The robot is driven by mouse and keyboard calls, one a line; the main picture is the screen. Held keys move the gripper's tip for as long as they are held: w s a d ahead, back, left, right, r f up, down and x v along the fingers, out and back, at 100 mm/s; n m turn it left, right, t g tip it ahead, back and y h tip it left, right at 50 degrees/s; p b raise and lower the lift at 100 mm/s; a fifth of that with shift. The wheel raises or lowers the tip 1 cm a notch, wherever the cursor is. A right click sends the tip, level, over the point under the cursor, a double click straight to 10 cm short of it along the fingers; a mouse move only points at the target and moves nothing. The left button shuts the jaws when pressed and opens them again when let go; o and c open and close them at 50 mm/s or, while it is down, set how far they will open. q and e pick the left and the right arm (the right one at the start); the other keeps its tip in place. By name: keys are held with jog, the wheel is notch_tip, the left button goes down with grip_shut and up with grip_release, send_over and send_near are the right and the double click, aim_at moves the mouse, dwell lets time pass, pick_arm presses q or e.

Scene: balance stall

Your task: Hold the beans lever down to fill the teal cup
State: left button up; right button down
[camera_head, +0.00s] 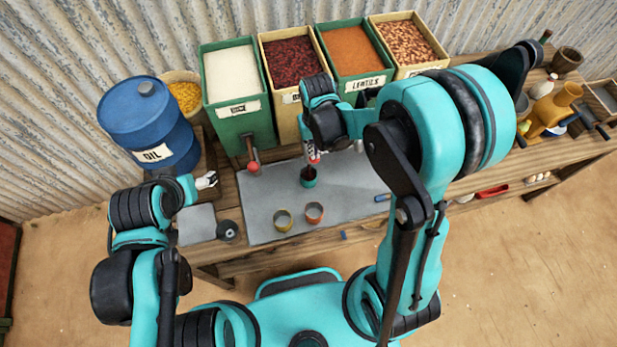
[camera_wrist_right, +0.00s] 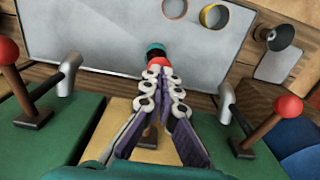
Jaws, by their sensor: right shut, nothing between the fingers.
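The teal cup (camera_head: 308,183) stands upright on the grey mat below the front of the beans bin (camera_head: 284,104). Dark red shows inside it; the fill level is unclear. In the right wrist view the cup (camera_wrist_right: 155,47) lies just beyond the fingertips. My right gripper (camera_head: 312,152) is shut and empty, above the cup in front of the beans bin. In the right wrist view its fingertips (camera_wrist_right: 157,70) cover most of the beans lever's red knob (camera_wrist_right: 160,61); contact is hard to tell. My left gripper (camera_head: 208,180) is beside the mat's left edge, its jaws too small to judge.
The rice bin (camera_head: 239,124) and lentils bin (camera_head: 349,50) flank the beans bin. Their red lever knobs flank my gripper in the wrist view. A yellow cup (camera_head: 283,226) and an orange cup (camera_head: 314,219) stand near the mat's front edge. A blue oil drum (camera_head: 140,112) stands left.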

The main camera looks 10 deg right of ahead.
dwell(0.4)
notch_tip(320, 180, up, 6)
jog(key=p, duration=0.4)
jog(key=shift+f, duration=0.4)
jog(key=s+d+r+t, duration=0.5)
jog(key=s+r+t, duration=0.2)
jog(key=s+r, duration=0.5)
notch_tip(320, 180, down, 26)
jog(key=w+b, duration=0.1)
jog(key=b, duration=2.6)
jog(key=shift+w+a+r, duration=0.15)
jog(key=shift+w+r, duration=0.1)
jog(key=shift+w, duration=0.1)
